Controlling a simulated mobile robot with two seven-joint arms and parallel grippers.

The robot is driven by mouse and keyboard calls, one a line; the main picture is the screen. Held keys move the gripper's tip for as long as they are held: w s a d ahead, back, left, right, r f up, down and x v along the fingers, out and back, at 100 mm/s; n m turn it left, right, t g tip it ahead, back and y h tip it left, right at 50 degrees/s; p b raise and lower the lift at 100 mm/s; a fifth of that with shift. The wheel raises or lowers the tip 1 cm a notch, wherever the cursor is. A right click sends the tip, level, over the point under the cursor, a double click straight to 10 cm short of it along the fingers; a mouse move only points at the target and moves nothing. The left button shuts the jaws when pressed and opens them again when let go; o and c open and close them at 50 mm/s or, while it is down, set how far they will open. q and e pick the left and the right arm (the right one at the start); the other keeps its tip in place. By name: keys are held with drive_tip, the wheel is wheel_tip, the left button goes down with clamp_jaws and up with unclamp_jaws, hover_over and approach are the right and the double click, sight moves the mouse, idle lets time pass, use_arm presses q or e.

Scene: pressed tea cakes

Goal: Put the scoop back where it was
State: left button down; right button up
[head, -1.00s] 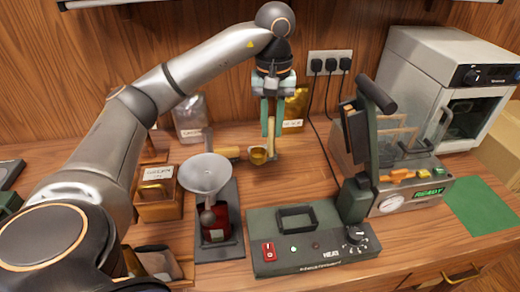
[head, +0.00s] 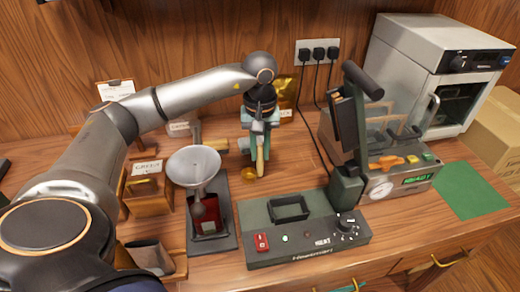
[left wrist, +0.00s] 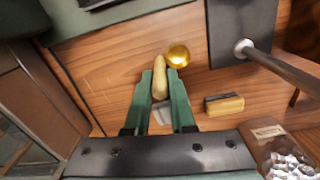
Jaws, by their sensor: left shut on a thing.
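The scoop has a pale wooden handle (head: 260,163) and a round brass bowl (head: 249,174). My left gripper (head: 257,145) points down and is shut on the handle, with the bowl below it near the wooden counter. I cannot tell whether the bowl touches the counter. In the left wrist view the fingers (left wrist: 160,95) clasp the handle (left wrist: 160,72) from both sides, and the brass bowl (left wrist: 178,55) shows just beyond their tips. My right gripper is not in view.
A funnel (head: 194,163) on a dark stand is left of the scoop. A green press (head: 300,240) is in front and right. A wooden-handled tool (head: 214,144) lies nearby. A labelled wooden box (head: 147,192) stands farther left. A gold pouch (head: 287,90) stands behind the gripper.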

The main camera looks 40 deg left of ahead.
use_arm(q)
drive_tip(key=shift+f, duration=0.2)
drive_tip(key=c, duration=0.8)
unclamp_jaws()
drive_tip(key=shift+o, duration=0.2)
wheel_tip(320, 180, up, 12)
drive_tip(key=shift+r+p, duration=0.25)
drive_tip(key=shift+p, duration=0.1)
